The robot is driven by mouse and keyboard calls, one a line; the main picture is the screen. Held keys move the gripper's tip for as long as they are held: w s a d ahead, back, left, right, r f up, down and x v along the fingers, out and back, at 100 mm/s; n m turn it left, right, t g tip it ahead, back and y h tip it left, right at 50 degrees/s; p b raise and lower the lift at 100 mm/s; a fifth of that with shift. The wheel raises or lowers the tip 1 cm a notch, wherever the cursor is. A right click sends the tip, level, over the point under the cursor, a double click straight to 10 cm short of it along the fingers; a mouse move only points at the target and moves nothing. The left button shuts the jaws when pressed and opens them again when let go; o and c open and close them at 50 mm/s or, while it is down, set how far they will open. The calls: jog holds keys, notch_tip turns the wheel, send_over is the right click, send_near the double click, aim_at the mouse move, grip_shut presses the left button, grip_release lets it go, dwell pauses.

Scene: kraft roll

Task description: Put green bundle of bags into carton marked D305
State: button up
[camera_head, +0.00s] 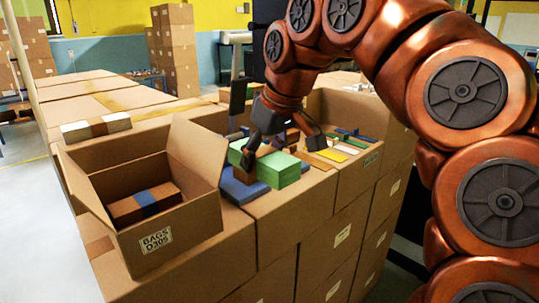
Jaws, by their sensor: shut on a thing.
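The green bundle of bags (284,173), with a brown band around it, is at the middle of the carton tops. My gripper (278,148) reaches down from above and is shut on it, its dark fingers partly covering it. The bundle is just over a blue bundle (238,190); I cannot tell whether they touch. The open carton marked D305 (180,238) stands to the left with its flaps up. Inside it lies a brown bundle with a blue band (145,204).
A white bundle with a brown band (97,127) lies on cartons behind D305. The raised right flap (197,150) of D305 stands between its opening and the green bundle.

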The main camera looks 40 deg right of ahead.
jog(key=w+d+p, duration=0.2)
jog(key=w+d, duration=0.1)
jog(key=d, duration=0.1)
jog(key=w+d+f+p, duration=0.1)
jog(key=w+d+p, duration=0.1)
jog(key=d, duration=0.2)
jog(key=w+d+p, duration=0.2)
jog(key=w+d, duration=0.1)
jog(key=d, duration=0.2)
jog(key=shift+w+d+f, duration=0.1)
jog(key=shift+w+f, duration=0.1)
jog(key=shift+w, duration=0.15)
jog(key=shift+d+f, duration=0.1)
jog(key=shift+f+p, duration=0.7)
jog(key=shift+f, duration=0.8)
jog(key=shift+f+b, duration=0.3)
jog(key=shift+b, duration=0.1)
jog(key=o, duration=1.4)
jog(key=shift+r, duration=0.1)
